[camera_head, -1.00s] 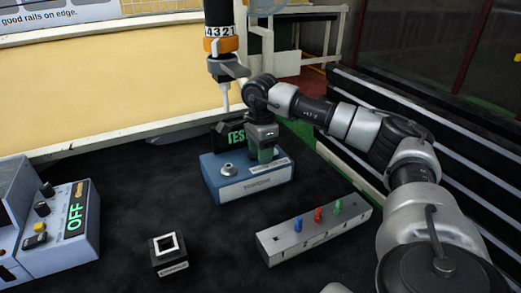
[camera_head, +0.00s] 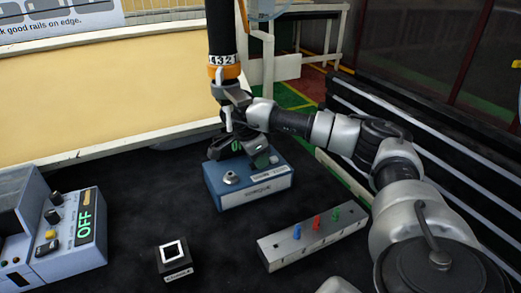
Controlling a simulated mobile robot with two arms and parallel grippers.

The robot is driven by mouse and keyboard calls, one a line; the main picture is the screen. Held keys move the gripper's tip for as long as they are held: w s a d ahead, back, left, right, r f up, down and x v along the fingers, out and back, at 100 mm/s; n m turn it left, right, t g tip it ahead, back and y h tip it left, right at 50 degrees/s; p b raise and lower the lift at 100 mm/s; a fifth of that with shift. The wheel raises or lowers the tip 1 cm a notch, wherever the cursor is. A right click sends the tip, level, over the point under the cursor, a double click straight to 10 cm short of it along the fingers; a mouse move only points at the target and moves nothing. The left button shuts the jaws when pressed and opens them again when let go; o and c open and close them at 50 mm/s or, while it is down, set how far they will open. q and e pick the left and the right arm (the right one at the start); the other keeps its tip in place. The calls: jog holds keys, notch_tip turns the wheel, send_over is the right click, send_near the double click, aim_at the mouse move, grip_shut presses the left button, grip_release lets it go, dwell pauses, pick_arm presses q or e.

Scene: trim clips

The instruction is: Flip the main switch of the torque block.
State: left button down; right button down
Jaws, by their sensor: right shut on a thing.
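The torque block appears to be the blue box (camera_head: 218,196) in the middle of the dark table, with a round metal socket (camera_head: 231,178) on top. Its black display (camera_head: 216,149) stands behind and is partly covered. My right gripper (camera_head: 258,152) is tilted over the block's right back part. It is shut on what appears to be the main switch there, which it largely hides. A black hanging tool with an orange collar (camera_head: 224,72) and a white tip hangs just left of my right wrist. My left gripper is not in view.
A blue-grey control box (camera_head: 82,250) with knobs and an "OFF" display stands at the left. A small black block with a white square (camera_head: 173,250) sits in front. A grey rail (camera_head: 290,253) with blue, red and green pegs lies at the right. Table between them is clear.

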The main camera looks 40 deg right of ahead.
jog(key=c, duration=1)
grip_release()
jog(key=shift+o, duration=0.2)
jog(key=p+v, duration=0.1)
jog(key=v, duration=1)
jog(key=shift+a+f, duration=0.15)
